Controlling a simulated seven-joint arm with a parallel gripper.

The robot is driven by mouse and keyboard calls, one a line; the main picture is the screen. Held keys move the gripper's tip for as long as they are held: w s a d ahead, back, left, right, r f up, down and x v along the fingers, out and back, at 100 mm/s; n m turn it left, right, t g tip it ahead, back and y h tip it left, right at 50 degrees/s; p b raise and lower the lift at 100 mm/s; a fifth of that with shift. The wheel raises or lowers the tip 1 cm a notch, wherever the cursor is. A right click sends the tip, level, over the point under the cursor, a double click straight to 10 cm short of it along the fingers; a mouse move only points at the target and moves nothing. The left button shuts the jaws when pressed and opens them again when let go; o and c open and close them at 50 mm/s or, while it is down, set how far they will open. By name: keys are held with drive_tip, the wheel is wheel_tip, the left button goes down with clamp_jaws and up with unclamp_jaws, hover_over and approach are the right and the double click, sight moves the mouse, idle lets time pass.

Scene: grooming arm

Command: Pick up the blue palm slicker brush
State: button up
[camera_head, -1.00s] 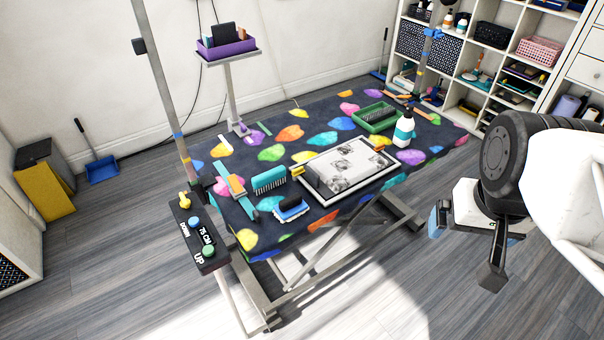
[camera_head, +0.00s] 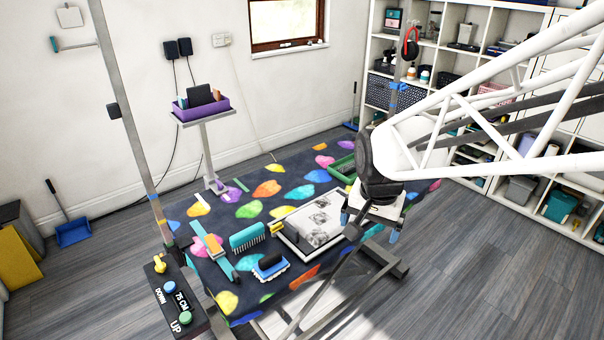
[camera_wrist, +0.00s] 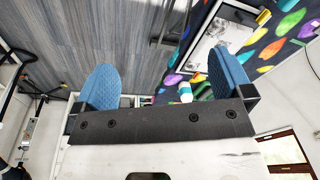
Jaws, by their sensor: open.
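The blue palm slicker brush (camera_head: 270,270) has a blue body, a black top and a pale bristle edge. I cannot make out the blue brush in the wrist view.
A framed picture board (camera_head: 318,222) lies right of the brushes. A green tray (camera_head: 342,167) is behind it, partly hidden by my arm. A post (camera_head: 133,145) and height-control box (camera_head: 178,303) stand at the left. A purple bin (camera_head: 203,109) sits on a raised stand.

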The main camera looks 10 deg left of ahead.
drive_tip(key=w+a+f+m+g, duration=0.1)
drive_tip(key=w+a+f+m, duration=0.2)
drive_tip(key=w+a+f, duration=0.9)
drive_tip(key=m, duration=0.2)
hover_over(270, 263)
drive_tip(key=w, duration=0.2)
drive_tip(key=shift+g, duration=0.3)
wheel_tip(270, 263, down, 11)
drive_tip(key=shift+s+f, duration=0.1)
drive_tip(key=shift+f, duration=0.05)
drive_tip(key=shift+f, duration=0.15)
drive_tip(key=shift+f, duration=1.15)
drive_tip(key=shift+f, duration=0.1)
drive_tip(key=shift+a+f, duration=0.15)
drive_tip(key=shift+f, duration=2.35)
